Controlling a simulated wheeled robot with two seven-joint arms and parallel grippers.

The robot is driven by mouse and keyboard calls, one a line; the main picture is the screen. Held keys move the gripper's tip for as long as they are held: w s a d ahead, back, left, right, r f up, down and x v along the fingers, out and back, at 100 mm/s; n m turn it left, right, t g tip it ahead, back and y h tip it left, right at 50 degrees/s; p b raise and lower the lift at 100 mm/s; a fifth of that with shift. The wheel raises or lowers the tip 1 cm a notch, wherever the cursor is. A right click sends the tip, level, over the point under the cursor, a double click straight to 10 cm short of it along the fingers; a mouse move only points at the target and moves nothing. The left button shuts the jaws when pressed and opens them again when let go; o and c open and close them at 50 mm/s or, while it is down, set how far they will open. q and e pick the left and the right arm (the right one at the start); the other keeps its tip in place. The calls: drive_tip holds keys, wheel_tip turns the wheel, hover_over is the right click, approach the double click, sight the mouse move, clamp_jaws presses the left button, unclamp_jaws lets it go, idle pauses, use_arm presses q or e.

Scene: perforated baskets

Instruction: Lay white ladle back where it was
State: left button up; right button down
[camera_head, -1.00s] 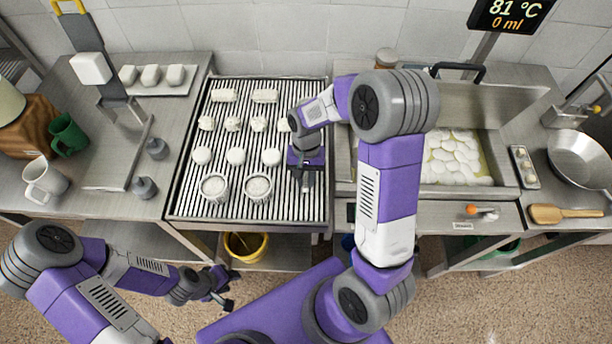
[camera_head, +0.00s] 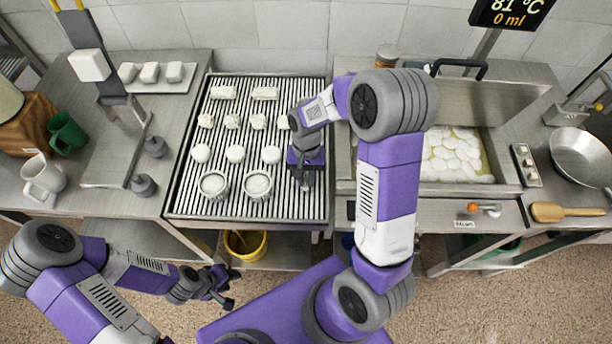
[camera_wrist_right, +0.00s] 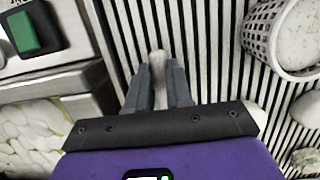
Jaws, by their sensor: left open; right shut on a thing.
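My right gripper (camera_head: 304,184) is over the right part of the ribbed draining rack (camera_head: 200,133). In the right wrist view its fingers (camera_wrist_right: 158,80) are shut on a pale, round-ended piece, taken to be the white ladle (camera_wrist_right: 157,62). Most of the ladle is hidden by the fingers and the gripper body, and I cannot tell whether it touches the rack. The arm and gripper hide it in the head view. My left gripper (camera_head: 222,287) is open and empty, low in front of the counter.
Two perforated baskets (camera_head: 214,186) (camera_head: 257,186) stand on the rack left of my right gripper, with several white pieces (camera_head: 235,154) behind. A vat of white rounds (camera_head: 455,155) is to the right. A yellow bucket (camera_head: 245,245) is below. The rack's front right strip looks clear.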

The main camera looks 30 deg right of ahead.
drive_tip(key=shift+f, duration=0.25)
drive_tip(key=c, duration=0.9)
unclamp_jaws()
drive_tip(key=shift+c, duration=0.2)
drive_tip(key=shift+r, duration=0.1)
drive_tip(key=p+v, duration=0.1)
drive_tip(key=v, duration=0.6)
drive_tip(key=shift+w+r, duration=0.1)
drive_tip(key=shift+r, duration=0.1)
